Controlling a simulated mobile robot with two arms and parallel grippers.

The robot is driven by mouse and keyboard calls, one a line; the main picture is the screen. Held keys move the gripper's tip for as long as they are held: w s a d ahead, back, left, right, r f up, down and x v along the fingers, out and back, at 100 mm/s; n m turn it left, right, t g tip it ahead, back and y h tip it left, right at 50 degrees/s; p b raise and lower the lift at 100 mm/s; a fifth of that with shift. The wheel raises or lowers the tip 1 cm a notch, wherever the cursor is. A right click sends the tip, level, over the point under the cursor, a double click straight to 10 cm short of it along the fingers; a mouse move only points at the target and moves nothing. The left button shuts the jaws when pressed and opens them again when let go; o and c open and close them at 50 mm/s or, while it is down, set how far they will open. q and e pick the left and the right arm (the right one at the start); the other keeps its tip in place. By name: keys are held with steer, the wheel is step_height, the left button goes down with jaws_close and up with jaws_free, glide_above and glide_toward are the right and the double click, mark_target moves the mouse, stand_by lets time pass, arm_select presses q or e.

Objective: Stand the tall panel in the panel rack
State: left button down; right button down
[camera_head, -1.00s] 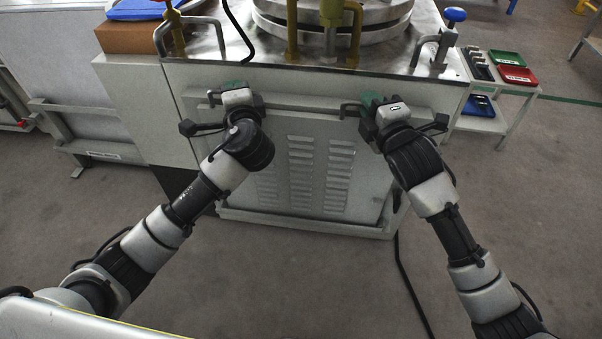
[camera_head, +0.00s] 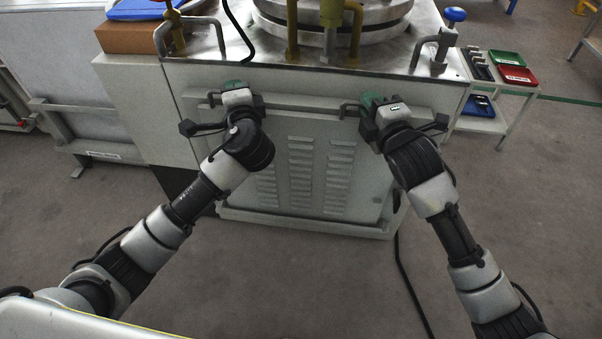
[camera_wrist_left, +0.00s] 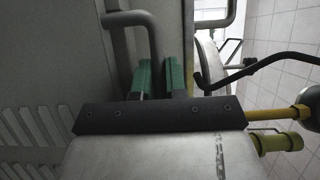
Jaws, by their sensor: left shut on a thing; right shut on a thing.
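The tall panel (camera_head: 325,200) is a pale grey sheet with columns of louvre slots, upright against the front of the machine. It has grey bar handles near its top edge. My left gripper (camera_head: 236,90) is shut on the left handle; the left wrist view shows its green fingers (camera_wrist_left: 160,78) around the bent grey handle bar (camera_wrist_left: 152,45). My right gripper (camera_head: 370,104) is shut at the right handle (camera_head: 348,107), its green fingers partly hidden by its own body. The panel rack (camera_head: 62,128) appears to be the grey frame at the left, beside a large pale sheet.
The machine's metal top (camera_head: 220,45) carries yellow pipes and clamps just above my grippers. A small shelf trolley (camera_head: 508,115) with coloured trays stands at the right. A black cable (camera_head: 404,275) lies on the floor. The floor in front is otherwise clear.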

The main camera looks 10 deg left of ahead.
arm_select(q)
steer(key=shift+f, duration=0.1)
stand_by(0.3)
